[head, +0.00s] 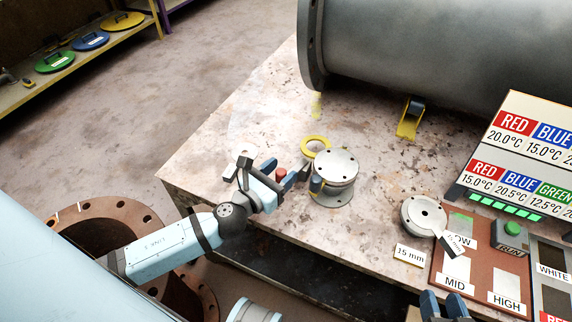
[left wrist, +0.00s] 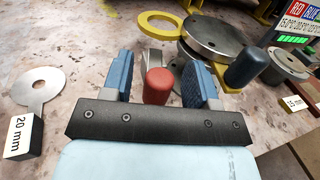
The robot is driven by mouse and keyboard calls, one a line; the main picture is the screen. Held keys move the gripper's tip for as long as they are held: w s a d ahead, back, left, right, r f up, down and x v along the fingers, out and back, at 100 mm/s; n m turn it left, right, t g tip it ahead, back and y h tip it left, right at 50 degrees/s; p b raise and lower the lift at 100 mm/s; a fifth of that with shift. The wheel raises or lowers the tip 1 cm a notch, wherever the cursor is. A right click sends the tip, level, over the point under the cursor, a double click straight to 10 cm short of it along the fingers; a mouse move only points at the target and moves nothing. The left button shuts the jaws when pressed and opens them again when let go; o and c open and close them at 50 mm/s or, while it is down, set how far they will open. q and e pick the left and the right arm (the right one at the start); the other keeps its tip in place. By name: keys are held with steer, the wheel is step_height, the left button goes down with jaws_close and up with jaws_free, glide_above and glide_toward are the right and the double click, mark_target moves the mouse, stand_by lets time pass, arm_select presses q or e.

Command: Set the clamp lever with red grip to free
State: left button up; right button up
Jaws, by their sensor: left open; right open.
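The clamp lever's red grip (head: 280,174) stands at the left of a round grey flanged disc (head: 334,167) near the table's front edge. My left gripper (head: 287,179) is open around it. In the left wrist view the red grip (left wrist: 158,86) sits between the two blue fingers of the left gripper (left wrist: 160,80), with a gap on each side. A pale metal piece (left wrist: 152,57) shows behind the grip; the lever's lower part is hidden. My right gripper (head: 445,305) is open at the bottom edge.
A yellow ring (head: 316,146) lies behind the disc. A large grey pipe (head: 430,50) spans the table's back. A control panel (head: 480,262) with labels and a green button (head: 513,229) is at right. A 20 mm tag (left wrist: 22,135) lies left of the gripper.

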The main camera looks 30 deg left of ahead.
arm_select(q)
steer(key=shift+x, duration=1.1)
jaws_close()
